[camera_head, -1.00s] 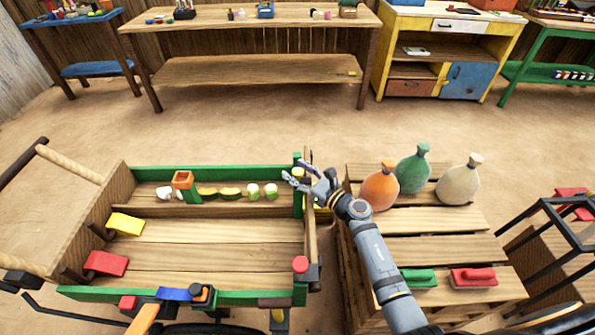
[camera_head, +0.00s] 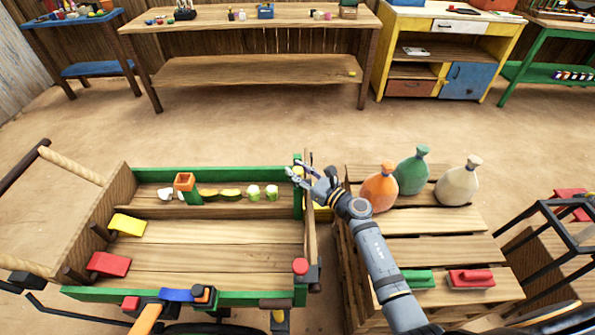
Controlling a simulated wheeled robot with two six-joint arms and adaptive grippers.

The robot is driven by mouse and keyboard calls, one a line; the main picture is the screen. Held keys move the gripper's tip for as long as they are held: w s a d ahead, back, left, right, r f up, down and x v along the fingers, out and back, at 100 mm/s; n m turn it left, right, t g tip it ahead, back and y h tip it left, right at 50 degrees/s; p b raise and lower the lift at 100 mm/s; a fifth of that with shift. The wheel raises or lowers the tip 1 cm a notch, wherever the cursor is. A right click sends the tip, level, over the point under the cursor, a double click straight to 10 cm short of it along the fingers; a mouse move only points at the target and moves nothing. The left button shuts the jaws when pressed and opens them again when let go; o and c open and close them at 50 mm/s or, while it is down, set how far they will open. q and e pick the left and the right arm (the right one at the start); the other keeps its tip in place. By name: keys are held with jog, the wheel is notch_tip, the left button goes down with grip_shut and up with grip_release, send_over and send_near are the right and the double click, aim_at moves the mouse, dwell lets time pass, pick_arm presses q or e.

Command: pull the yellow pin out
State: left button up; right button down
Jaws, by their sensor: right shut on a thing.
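My right gripper (camera_head: 296,171) is at the cart's far right corner post, with its arm reaching in from the lower right. Its fingers are closed around the top of the post, on the yellow pin (camera_head: 298,178). The fingers hide most of the pin, and I cannot tell how deep it sits. The cart's end board (camera_head: 311,240) is upright between the two posts. My left gripper is not in view.
The wooden cart (camera_head: 200,296) holds a yellow block, a red block and a row of small items. A pallet (camera_head: 440,249) to the right carries three sacks (camera_head: 411,172) and green and red tools. Bare ground lies beyond.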

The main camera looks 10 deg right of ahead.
aim_at(298, 170)
notch_tip(298, 170, up, 3)
jog(key=shift+r+p, duration=0.15)
jog(key=shift+p, duration=0.65)
jog(key=c, duration=1)
grip_release()
jog(key=shift+s, duration=0.1)
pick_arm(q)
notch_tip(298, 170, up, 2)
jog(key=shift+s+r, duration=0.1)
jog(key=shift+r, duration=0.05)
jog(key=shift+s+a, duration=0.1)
pick_arm(e)
jog(key=shift+d+f, duration=0.1)
jog(key=shift+f, duration=0.1)
jog(key=v, duration=1.2)
